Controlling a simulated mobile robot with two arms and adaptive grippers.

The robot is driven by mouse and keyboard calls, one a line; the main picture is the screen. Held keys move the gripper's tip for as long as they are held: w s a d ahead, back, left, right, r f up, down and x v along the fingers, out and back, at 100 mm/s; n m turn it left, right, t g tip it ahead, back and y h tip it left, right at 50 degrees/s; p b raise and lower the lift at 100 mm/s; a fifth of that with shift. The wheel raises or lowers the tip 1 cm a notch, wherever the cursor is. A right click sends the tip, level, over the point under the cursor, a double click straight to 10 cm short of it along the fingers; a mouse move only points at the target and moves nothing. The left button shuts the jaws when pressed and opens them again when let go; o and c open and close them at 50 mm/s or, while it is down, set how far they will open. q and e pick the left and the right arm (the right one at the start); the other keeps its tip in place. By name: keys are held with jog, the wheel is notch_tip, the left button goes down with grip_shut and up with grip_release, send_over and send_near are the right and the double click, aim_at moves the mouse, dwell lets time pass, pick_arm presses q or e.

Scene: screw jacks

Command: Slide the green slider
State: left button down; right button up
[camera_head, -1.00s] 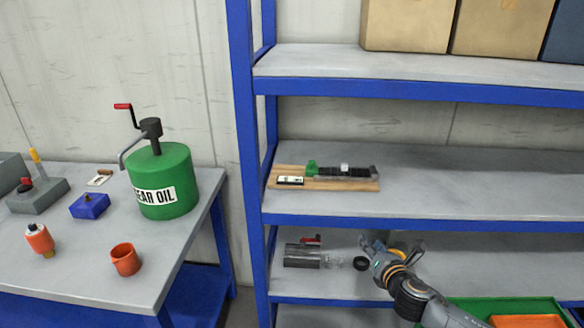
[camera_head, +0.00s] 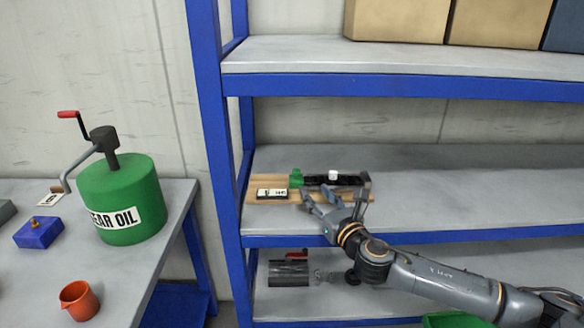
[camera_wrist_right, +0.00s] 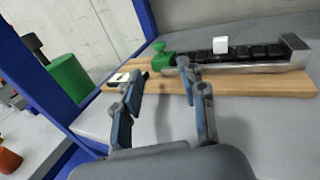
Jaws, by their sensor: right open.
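The green piece (camera_head: 296,178) is at the left end of a dark rail (camera_head: 350,181) on a wooden board (camera_head: 259,187), on the middle shelf. It also shows in the wrist view (camera_wrist_right: 162,58), with a knob on top. A white block (camera_head: 333,175) sits on the rail to its right. My right gripper (camera_head: 317,194) is open and empty in front of the board. In the wrist view its fingers (camera_wrist_right: 160,76) are spread, with the green piece beyond the gap. Contact cannot be told. My left gripper is not in view.
A small labelled plate (camera_head: 271,193) lies on the board left of the rail. The blue shelf post (camera_head: 208,130) stands to the left. A green gear oil can (camera_head: 120,190) stands on the left table. The shelf right of the board is clear.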

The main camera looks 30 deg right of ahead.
aim_at(298, 173)
jog(key=shift+w+r+p, duration=0.15)
jog(key=shift+w+r, duration=0.05)
jog(key=shift+w, duration=0.35)
jog(key=shift+w+r+p, duration=0.15)
jog(key=shift+w, duration=0.35)
jog(key=w, duration=0.3)
jog(key=shift+w+p, duration=0.1)
jog(key=shift+p, duration=0.2)
jog(key=w, duration=0.6)
jog(key=shift+w+d+f+p, duration=0.2)
jog(key=shift+d+p, duration=0.05)
jog(key=shift+p, duration=0.1)
jog(key=shift+w, duration=0.3)
jog(key=shift+w+f, duration=0.1)
jog(key=shift+w, duration=0.2)
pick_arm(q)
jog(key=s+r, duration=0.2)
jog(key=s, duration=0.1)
pick_arm(e)
grip_shut()
